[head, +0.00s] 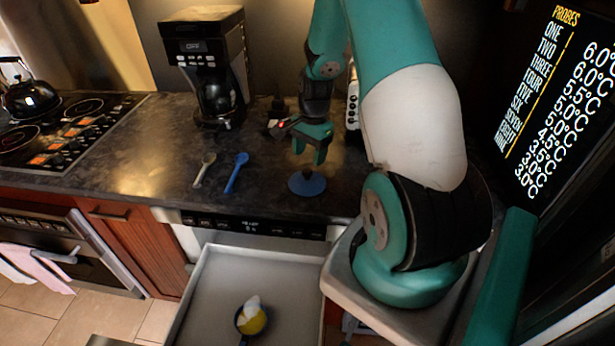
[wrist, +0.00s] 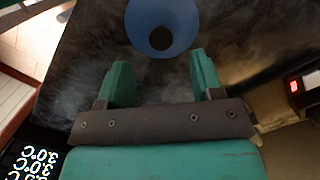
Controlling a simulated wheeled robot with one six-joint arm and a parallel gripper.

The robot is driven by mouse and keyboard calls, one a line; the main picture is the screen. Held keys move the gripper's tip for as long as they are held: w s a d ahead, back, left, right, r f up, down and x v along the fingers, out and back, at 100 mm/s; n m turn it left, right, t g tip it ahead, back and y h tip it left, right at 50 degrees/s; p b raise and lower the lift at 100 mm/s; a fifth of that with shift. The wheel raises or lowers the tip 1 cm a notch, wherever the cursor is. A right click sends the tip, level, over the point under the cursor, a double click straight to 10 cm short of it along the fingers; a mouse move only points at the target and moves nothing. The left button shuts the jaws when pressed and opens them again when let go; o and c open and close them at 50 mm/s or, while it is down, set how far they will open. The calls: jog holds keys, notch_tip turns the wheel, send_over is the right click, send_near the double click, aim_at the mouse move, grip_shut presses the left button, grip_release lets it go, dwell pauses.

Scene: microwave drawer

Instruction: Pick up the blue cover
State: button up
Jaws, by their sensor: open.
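The blue cover (head: 307,184) is a round blue disc with a dark knob in its middle. It lies flat on the dark counter near the front edge in the head view. It also shows at the top of the wrist view (wrist: 183,17), where its upper part is cut off by the picture edge. My gripper (head: 308,160) is open and empty above the cover, with its fingers pointing down. In the wrist view the two green fingers (wrist: 162,75) stand apart, and the cover lies beyond their tips, not between them.
A blue spoon (head: 237,172) and a pale spoon (head: 204,169) lie left of the cover. A coffee maker (head: 209,65) stands behind them. Below the counter, an open drawer (head: 205,290) holds a small dark pan with a yellow and white item (head: 252,318). A stove (head: 60,125) is at left.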

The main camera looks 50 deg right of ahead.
aim_at(307, 170)
jog(key=shift+w+a+f+p, duration=0.15)
jog(key=shift+f+p, duration=0.55)
jog(key=shift+f, duration=1)
jog(key=shift+s+a+f+p, duration=0.15)
jog(key=shift+f+p, duration=0.55)
jog(key=shift+f, duration=0.95)
jog(key=shift+w, duration=0.1)
jog(key=shift+a, duration=0.1)
jog(key=c, duration=1)
